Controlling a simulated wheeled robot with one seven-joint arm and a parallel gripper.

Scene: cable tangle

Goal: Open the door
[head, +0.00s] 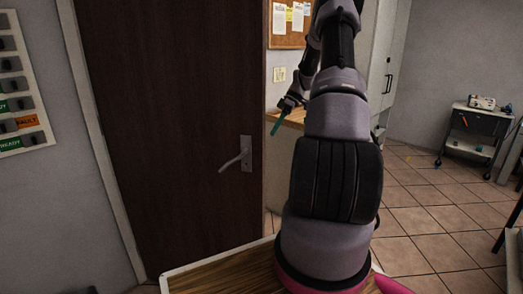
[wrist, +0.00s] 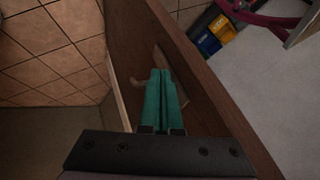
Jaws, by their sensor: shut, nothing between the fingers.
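The dark brown door (head: 165,130) fills the left half of the head view. Its silver lever handle (head: 236,160) sits near the right edge. No jamb shows along that edge, and I cannot tell how far the door stands from its frame. My gripper (head: 274,127), with green fingers, is just right of the door's edge, above handle height in the picture. In the wrist view the fingers (wrist: 162,98) are together and empty, in front of the brown door panel (wrist: 215,110). They partly cover the handle (wrist: 168,68); I cannot tell whether they touch it.
A grey switch panel (head: 20,90) hangs on the left wall. A cork board (head: 290,25), a tall cabinet (head: 383,60) and a grey cart (head: 475,130) stand beyond on the right. Tiled floor (head: 430,215) is clear there. A wooden surface (head: 225,275) lies low in front.

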